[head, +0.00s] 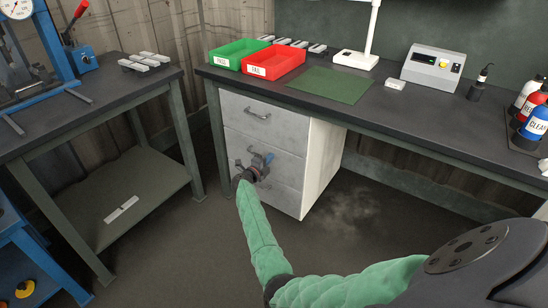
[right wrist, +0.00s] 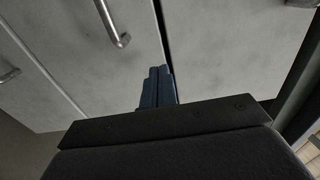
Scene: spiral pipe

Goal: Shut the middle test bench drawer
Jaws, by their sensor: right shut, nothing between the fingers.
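The test bench's grey drawer unit (head: 325,165) stands under the left part of the bench, with its drawers stacked. The middle drawer (head: 290,165) looks about flush with its neighbours; a small gap cannot be ruled out. Its front also shows in the right wrist view (right wrist: 85,60), with a bar handle (right wrist: 110,25) and a dark seam beside the wider top drawer (right wrist: 230,45). My right gripper (head: 258,162) is at the middle drawer's front. Its blue fingers (right wrist: 156,75) are shut and empty, close to the seam; contact is unclear. My left gripper is not in view.
On the bench top (head: 400,105) are a green bin (head: 238,53), a red bin (head: 274,62), a green mat (head: 330,84), a lamp and a meter (head: 432,68). A side table (head: 80,100) stands at left. The floor before the drawers is clear.

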